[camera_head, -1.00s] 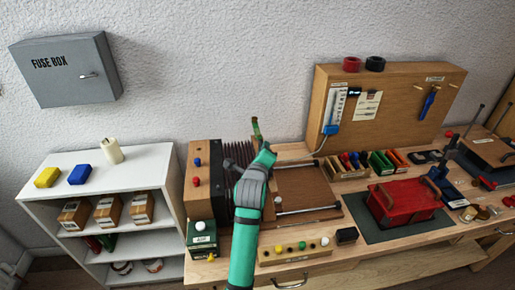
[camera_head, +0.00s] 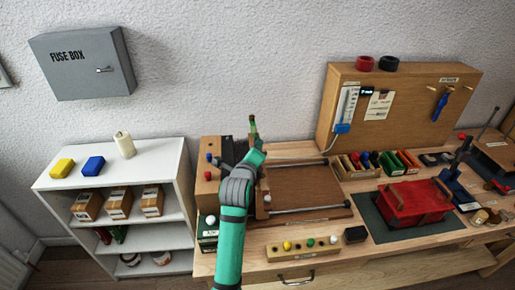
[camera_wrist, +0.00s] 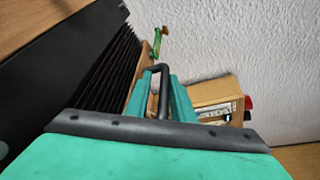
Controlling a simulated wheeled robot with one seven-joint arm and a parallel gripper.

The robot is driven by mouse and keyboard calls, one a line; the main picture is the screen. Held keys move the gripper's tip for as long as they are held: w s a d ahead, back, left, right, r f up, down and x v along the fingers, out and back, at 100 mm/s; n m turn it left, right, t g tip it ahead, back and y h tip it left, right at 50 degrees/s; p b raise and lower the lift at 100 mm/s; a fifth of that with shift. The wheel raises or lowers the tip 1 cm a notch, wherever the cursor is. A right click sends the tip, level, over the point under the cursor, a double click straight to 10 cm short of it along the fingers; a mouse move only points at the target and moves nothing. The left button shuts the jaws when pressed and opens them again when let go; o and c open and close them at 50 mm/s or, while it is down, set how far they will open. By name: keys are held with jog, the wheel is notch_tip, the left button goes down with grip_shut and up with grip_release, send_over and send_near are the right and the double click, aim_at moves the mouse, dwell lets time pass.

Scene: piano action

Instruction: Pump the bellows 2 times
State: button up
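The bellows (camera_wrist: 112,72), black and pleated, stand at the left end of the workbench, between a wooden box (camera_head: 207,168) and a wooden end board (camera_wrist: 143,72). In the head view my arm hides much of them, and the folds look close together. A dark loop handle (camera_wrist: 161,72) sticks out on the end-board side. My gripper (camera_wrist: 160,82) has its two teal fingers on either side of the handle and looks shut on it. In the head view my gripper (camera_head: 257,155) is beside the bellows, with the fingertips partly hidden.
A green upright piece (camera_head: 252,124) stands behind the bellows. To the right are a brown board with metal rods (camera_head: 305,188), a block with coloured knobs (camera_head: 300,248) and a red case (camera_head: 410,202). A white shelf (camera_head: 155,160) stands to the left.

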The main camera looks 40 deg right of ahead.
jog(key=shift+d, duration=0.1)
dwell(0.3)
jog(key=v, duration=1)
jog(key=shift+s+a, duration=0.3)
